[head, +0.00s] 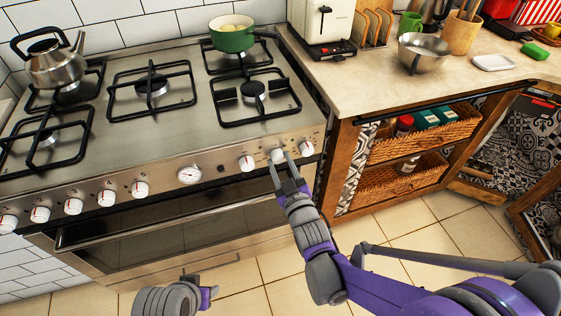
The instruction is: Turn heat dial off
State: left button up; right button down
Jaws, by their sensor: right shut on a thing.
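The stove (150,130) has a row of white dials with red marks along its front panel. My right gripper (282,163) is at the right part of this row, with its fingers shut on a white dial (277,155). The fingers partly hide that dial, so its mark is hard to read. Another dial (246,163) is just left of the fingers and one (307,148) just right. My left gripper (212,293) is low at the bottom edge, away from the stove front; its fingers are not clear.
A green pot (232,38) sits on the back right burner and a metal kettle (55,62) on the back left one. An oven handle (150,215) runs below the dials. A wooden counter unit with wicker baskets (425,137) stands right of the stove.

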jog(key=n+p, duration=0.1)
jog(key=n, duration=0.3)
jog(key=shift+r+n+p, duration=0.1)
jog(key=shift+n+p, duration=0.3)
jog(key=n+p, duration=0.1)
jog(key=n, duration=0.2)
jog(key=shift+d+n, duration=0.1)
jog(key=shift+n, duration=0.2)
jog(key=n+p, duration=0.2)
jog(key=n, duration=0.2)
jog(key=shift+n+p, duration=0.45)
jog(key=shift+n, duration=1.35)
jog(key=shift+c, duration=1.8)
grip_release()
